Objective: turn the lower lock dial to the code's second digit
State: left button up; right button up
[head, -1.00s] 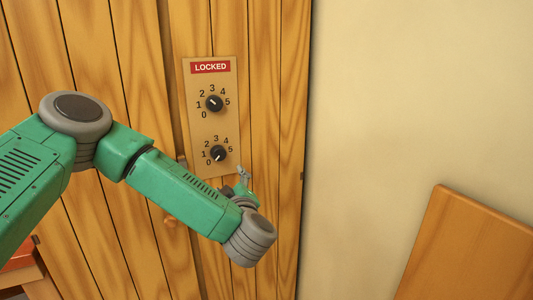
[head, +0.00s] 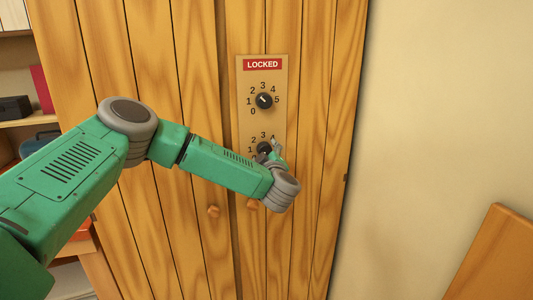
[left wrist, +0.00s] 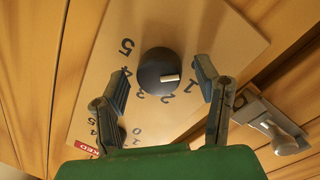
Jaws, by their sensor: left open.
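The lower lock dial (head: 264,148) is a black knob on a tan panel (head: 246,122) and is partly covered by my left gripper (head: 276,150) in the head view. In the left wrist view the dial (left wrist: 158,68) lies between the two open fingers of my left gripper (left wrist: 161,73), with a gap visible on each side. Its white mark points right in that view, toward the digit 1 side; the 0 is hidden by a finger. The upper dial (head: 264,101) points to the upper left. A red LOCKED sign (head: 262,65) tops the panel. No written code shows. My right gripper is out of view.
The panel is on a wooden plank cabinet door (head: 180,60). Round wooden knobs (head: 213,211) sit below it. Open shelves (head: 20,120) stand at the left, a bare wall (head: 440,100) at the right, and a wooden board (head: 500,260) at the lower right.

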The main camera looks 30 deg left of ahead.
pick_arm(q)
jog(key=shift+a, duration=0.1)
jog(key=c, duration=1.2)
jog(key=shift+o, duration=0.3)
